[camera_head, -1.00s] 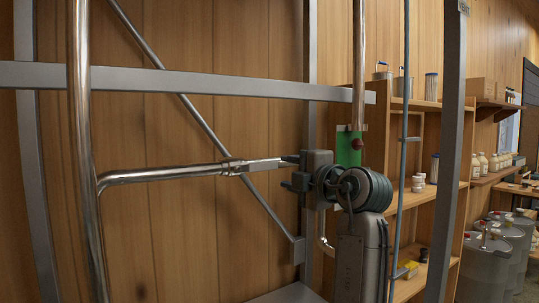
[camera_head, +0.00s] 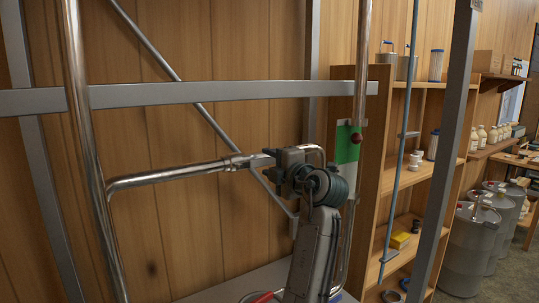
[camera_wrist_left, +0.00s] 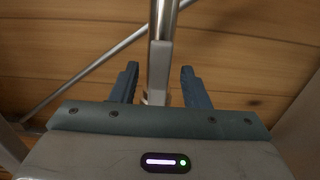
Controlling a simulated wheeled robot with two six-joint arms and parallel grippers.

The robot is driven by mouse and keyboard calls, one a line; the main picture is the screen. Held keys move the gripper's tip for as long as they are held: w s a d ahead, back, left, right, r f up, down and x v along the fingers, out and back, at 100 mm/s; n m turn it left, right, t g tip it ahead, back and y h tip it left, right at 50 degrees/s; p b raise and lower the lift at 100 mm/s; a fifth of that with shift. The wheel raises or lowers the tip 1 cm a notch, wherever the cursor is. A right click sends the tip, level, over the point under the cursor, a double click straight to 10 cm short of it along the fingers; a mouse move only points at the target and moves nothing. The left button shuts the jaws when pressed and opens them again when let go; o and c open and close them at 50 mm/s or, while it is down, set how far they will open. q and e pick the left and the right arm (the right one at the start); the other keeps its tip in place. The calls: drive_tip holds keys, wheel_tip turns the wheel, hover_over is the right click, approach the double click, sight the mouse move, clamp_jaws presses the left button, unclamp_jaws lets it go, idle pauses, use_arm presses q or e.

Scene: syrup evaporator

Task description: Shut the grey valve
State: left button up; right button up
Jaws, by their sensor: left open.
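The grey valve lever (camera_head: 262,160) is a flat bar at the right end of a shiny horizontal pipe (camera_head: 175,176), roughly in line with it. In the left wrist view the lever (camera_wrist_left: 160,70) stands between my two fingers. My left gripper (camera_head: 271,164) is at the lever's right end, reaching in from the right side of it. It also shows in the wrist view (camera_wrist_left: 160,78), open, with a gap between each finger and the lever. The lever's near end is hidden behind the gripper body. My right gripper is not in view.
A grey frame beam (camera_head: 200,93) crosses above the pipe, and a diagonal brace (camera_head: 180,78) runs behind it. A vertical pipe with a red knob (camera_head: 355,138) hangs before a green panel (camera_head: 347,148) at right. Red (camera_head: 262,297) and blue (camera_head: 335,296) rings show below.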

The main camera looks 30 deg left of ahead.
use_arm(q)
drive_tip(key=shift+w+a, duration=0.15)
drive_tip(key=shift+a, duration=0.1)
drive_tip(key=shift+d, duration=0.1)
drive_tip(key=shift+d, duration=0.1)
clamp_jaws()
